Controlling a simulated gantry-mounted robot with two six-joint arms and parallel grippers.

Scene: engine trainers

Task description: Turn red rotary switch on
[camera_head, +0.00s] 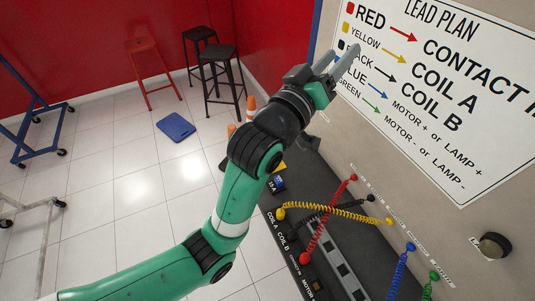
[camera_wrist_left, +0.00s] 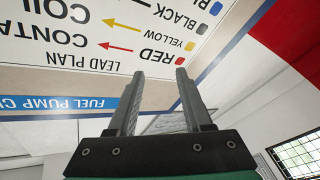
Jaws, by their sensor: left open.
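I see no red rotary switch in either view. A dark round knob (camera_head: 495,245) sits on the beige panel (camera_head: 400,165) at the lower right of the head view; it does not look red. My left gripper (camera_head: 340,60) is open and empty, high up beside the left edge of the lead plan sign (camera_head: 440,90). In the left wrist view, its two fingers (camera_wrist_left: 160,76) stand apart with nothing between them, and the sign (camera_wrist_left: 125,45) shows upside down beyond them. My right gripper is in neither view.
Red (camera_head: 306,257), yellow (camera_head: 335,207), blue (camera_head: 397,273) and green (camera_head: 428,288) coiled leads lie by the dark bench (camera_head: 320,215) below the panel. Black stools (camera_head: 221,55), a red stool (camera_head: 148,58) and a blue mat (camera_head: 176,127) stand or lie on the left floor.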

